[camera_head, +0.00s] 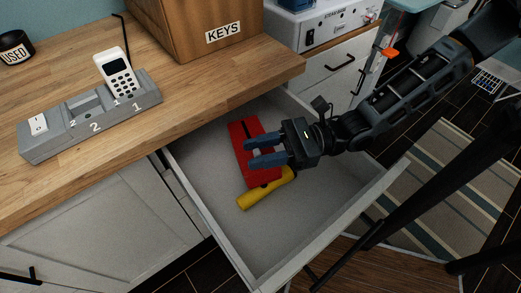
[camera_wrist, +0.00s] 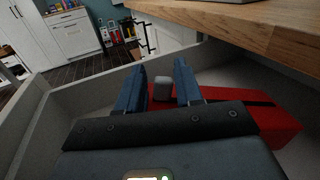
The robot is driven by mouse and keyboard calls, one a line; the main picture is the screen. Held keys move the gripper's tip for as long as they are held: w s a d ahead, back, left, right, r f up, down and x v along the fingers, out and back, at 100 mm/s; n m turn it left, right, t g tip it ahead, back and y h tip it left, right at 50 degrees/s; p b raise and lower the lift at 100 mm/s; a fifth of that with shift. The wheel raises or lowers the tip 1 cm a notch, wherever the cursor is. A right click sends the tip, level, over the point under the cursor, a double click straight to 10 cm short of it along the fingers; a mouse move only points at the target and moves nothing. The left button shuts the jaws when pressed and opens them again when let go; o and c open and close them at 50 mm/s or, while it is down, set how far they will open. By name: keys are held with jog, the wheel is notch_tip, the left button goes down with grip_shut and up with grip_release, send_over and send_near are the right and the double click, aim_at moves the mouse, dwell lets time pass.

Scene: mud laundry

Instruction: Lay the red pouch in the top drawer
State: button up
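The red pouch (camera_head: 242,137), with a dark stripe, lies in the open top drawer (camera_head: 215,205), near its back left side. In the wrist view the pouch (camera_wrist: 265,120) shows behind and right of the fingers. My gripper (camera_head: 249,154) is over the pouch, its two blue fingers apart. The fingers (camera_wrist: 160,68) are also spread in the wrist view, with a small grey block-like shape (camera_wrist: 162,88) between them; I cannot tell what it belongs to. The fingers hide part of the pouch, and I cannot tell whether they touch it.
A yellow cylindrical object (camera_head: 258,194) lies in the drawer against the pouch's near end. The wooden counter (camera_head: 190,115) overhangs the drawer's back. On it stand a grey numbered holder (camera_head: 75,130), a white handset (camera_head: 116,74) and a KEYS box (camera_head: 190,30). The drawer's right part is clear.

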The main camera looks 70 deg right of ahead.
jog(key=shift+o, duration=1.1)
jog(key=shift+s+d, duration=0.1)
jog(key=v, duration=0.5)
jog(key=shift+s+d+r, duration=0.2)
jog(key=shift+s+d, duration=0.05)
jog(key=shift+s, duration=0.05)
jog(key=shift+s+d+f+p, duration=0.2)
jog(key=shift+s+d+p, duration=0.25)
jog(key=shift+s, duration=0.2)
jog(key=shift+a, duration=0.1)
